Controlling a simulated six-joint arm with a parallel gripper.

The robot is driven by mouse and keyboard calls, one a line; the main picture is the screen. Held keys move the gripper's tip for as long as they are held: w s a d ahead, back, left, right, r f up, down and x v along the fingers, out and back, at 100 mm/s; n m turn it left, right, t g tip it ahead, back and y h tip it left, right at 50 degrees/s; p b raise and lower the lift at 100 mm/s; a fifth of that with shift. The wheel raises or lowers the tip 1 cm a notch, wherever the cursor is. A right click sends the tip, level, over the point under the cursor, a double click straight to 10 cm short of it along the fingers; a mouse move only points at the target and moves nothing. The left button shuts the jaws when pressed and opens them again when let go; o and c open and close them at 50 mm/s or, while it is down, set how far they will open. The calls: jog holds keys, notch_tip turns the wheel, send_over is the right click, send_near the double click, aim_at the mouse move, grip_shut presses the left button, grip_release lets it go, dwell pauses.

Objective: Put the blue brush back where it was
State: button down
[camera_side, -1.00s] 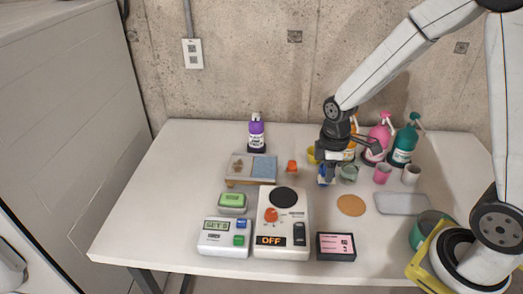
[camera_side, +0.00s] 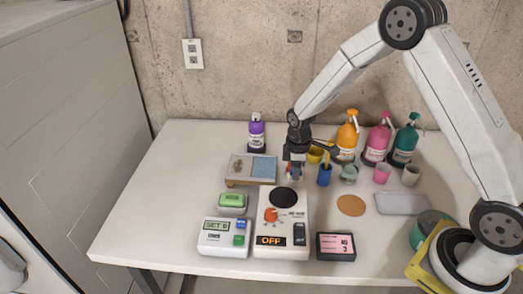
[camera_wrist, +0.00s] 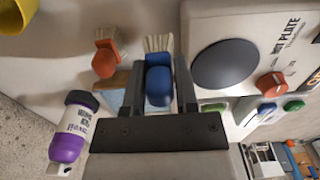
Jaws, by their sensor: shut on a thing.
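In the side view the brushes are mostly hidden by my gripper.
A tray with a blue pad (camera_side: 264,167) is left of my gripper. The hot plate (camera_side: 283,230) is in front. Spray bottles are behind; a purple bottle (camera_side: 256,133) is back left. The left table is clear.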

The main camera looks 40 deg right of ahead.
jog(key=shift+w+f, duration=0.35)
jog(key=shift+f, duration=0.05)
jog(key=shift+w+f, duration=0.2)
jog(key=shift+f, duration=1.65)
jog(key=c, duration=0.7)
grip_release()
jog(key=shift+f, duration=0.15)
jog(key=shift+o, duration=0.2)
jog(key=shift+r, duration=0.2)
jog(key=shift+r, duration=6)
